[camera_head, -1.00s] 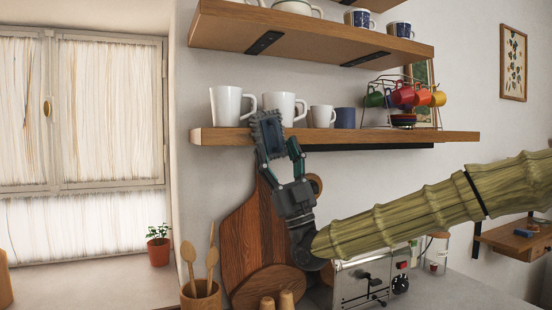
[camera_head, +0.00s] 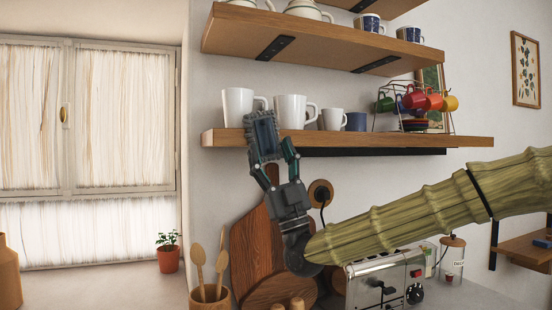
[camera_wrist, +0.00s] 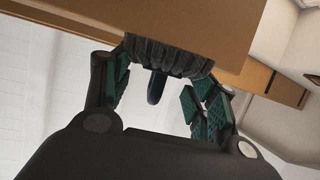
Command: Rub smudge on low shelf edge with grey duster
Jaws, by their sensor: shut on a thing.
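The grey duster (camera_head: 264,138) is held in my gripper (camera_head: 271,158), in front of the low shelf (camera_head: 390,141) near its left end. Its dark, ruffled head overlaps the shelf's front edge in the head view. In the wrist view, the duster (camera_wrist: 165,56) lies against or very close to the wooden shelf (camera_wrist: 215,25); exact contact is unclear. Its short dark handle (camera_wrist: 156,88) points back between the fingers of my gripper (camera_wrist: 160,88). No smudge is visible; the duster covers part of the edge.
White mugs (camera_head: 291,111), a blue cup (camera_head: 356,121) and a rack of coloured cups (camera_head: 413,104) stand on the low shelf. Another shelf (camera_head: 320,40) is above. A cutting board (camera_head: 255,245), a utensil pot (camera_head: 209,299) and a toaster (camera_head: 385,280) are below.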

